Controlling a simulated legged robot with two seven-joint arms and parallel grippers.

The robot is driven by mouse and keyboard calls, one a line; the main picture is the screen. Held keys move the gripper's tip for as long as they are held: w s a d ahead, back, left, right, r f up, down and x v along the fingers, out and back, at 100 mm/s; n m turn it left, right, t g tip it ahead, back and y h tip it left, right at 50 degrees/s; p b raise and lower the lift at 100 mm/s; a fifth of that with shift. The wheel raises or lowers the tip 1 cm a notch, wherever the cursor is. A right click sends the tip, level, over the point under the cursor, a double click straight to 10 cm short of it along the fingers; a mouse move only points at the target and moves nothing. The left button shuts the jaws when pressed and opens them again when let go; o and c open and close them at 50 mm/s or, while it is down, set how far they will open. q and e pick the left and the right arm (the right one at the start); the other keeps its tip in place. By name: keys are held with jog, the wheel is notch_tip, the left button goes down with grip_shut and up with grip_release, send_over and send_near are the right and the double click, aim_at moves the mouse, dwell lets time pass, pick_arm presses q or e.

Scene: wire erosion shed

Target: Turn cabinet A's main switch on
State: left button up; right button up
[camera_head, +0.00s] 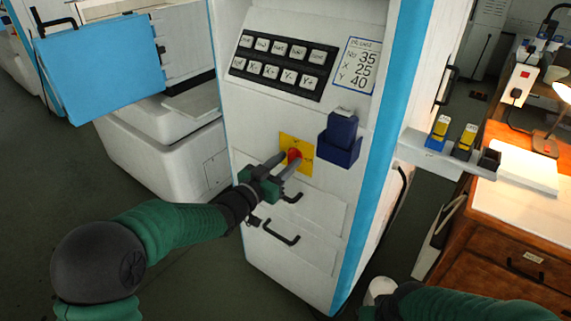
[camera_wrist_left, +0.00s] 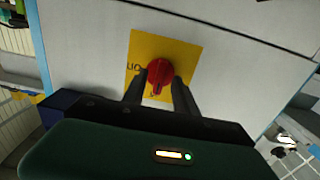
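Cabinet A (camera_head: 255,120) is a white cabinet with a blue edge in the middle of the head view. Its main switch is a red knob (camera_head: 293,155) on a yellow plate (camera_head: 307,163). In the left wrist view the red knob (camera_wrist_left: 159,72) sits on the yellow plate (camera_wrist_left: 180,50), with lettering partly hidden by a finger. My left gripper (camera_head: 286,165) is at the switch, its two fingers on either side of the knob in the left wrist view (camera_wrist_left: 160,90). I cannot tell whether the fingers touch the knob.
A dark blue holder (camera_head: 340,150) sticks out right of the switch. Black handles (camera_head: 281,233) are below it. A shelf (camera_head: 445,155) with small yellow-topped items juts from the right side. A wooden desk (camera_head: 500,225) with a lamp stands at right.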

pick_arm(q)
grip_shut()
